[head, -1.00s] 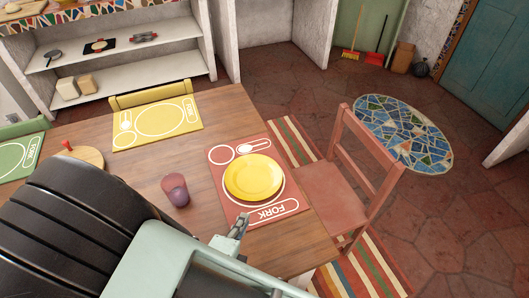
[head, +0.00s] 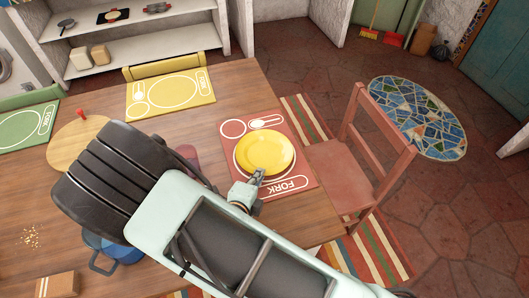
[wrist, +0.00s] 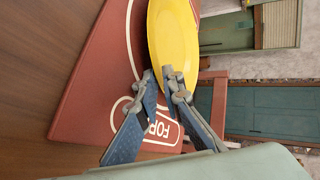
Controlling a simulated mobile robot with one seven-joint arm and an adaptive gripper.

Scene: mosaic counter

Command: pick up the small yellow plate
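The small yellow plate (head: 265,152) lies over the white circle of the red placemat (head: 300,172) at the table's right end. In the wrist view the plate (wrist: 172,40) shows steeply from the side. My gripper (head: 257,174) is at the plate's near rim. In the wrist view my gripper's fingertips (wrist: 160,76) are close together, one on either side of the rim, and look shut on it. No clear gap shows under the plate, and I cannot tell whether it is raised.
A purple cup (head: 187,155) is partly hidden behind my arm. A blue pot (head: 120,250) and a round wooden board (head: 75,145) are to the left. A red chair (head: 345,165) stands close to the table's right edge. Wood is bare beyond the red placemat.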

